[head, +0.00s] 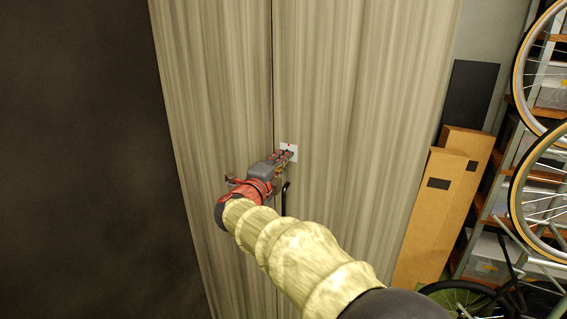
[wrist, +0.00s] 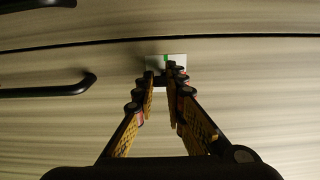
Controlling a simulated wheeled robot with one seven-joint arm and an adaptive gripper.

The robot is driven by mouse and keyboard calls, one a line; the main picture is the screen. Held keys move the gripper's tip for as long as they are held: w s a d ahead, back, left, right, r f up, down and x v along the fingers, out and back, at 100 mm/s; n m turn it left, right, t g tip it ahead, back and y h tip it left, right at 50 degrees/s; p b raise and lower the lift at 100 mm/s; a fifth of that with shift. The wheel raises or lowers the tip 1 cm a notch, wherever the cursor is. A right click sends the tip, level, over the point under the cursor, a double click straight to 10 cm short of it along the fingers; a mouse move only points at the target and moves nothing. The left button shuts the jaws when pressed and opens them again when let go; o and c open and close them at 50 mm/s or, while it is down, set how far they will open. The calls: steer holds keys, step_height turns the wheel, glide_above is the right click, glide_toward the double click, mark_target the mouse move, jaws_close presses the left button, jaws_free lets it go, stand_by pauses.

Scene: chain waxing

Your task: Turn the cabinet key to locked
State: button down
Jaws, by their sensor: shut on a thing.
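The tall wood-grain cabinet (head: 360,90) stands ahead with a dark seam between its two doors. A small pale lock plate (head: 294,148) sits on the right door close to the seam, with a small red mark near its top. In the wrist view the plate (wrist: 180,59) shows a green mark at its top edge. My gripper (head: 287,156) reaches the plate; its fingertips (wrist: 162,72) are shut on the key at the plate. The key itself is mostly hidden between the fingers, so its angle cannot be told.
A black door handle (head: 285,198) is just below my gripper, and it also shows in the wrist view (wrist: 50,90). Cardboard boxes (head: 430,215), bicycle wheels (head: 517,90) and shelving stand to the right. A dark surface (head: 80,160) fills the left.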

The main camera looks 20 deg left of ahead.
step_height(320, 180, up, 2)
steer(key=shift+r, duration=0.1)
steer(key=c, duration=2)
jaws_free()
steer(key=shift+s, duration=0.1)
steer(key=shift+c, duration=0.2)
steer(key=o, duration=0.5)
steer(key=shift+f, duration=0.35)
steer(key=shift+o, duration=0.3)
steer(key=shift+f, duration=0.15)
steer(key=shift+f, duration=0.1)
steer(key=s, duration=1.2)
steer(key=shift+a, duration=0.45)
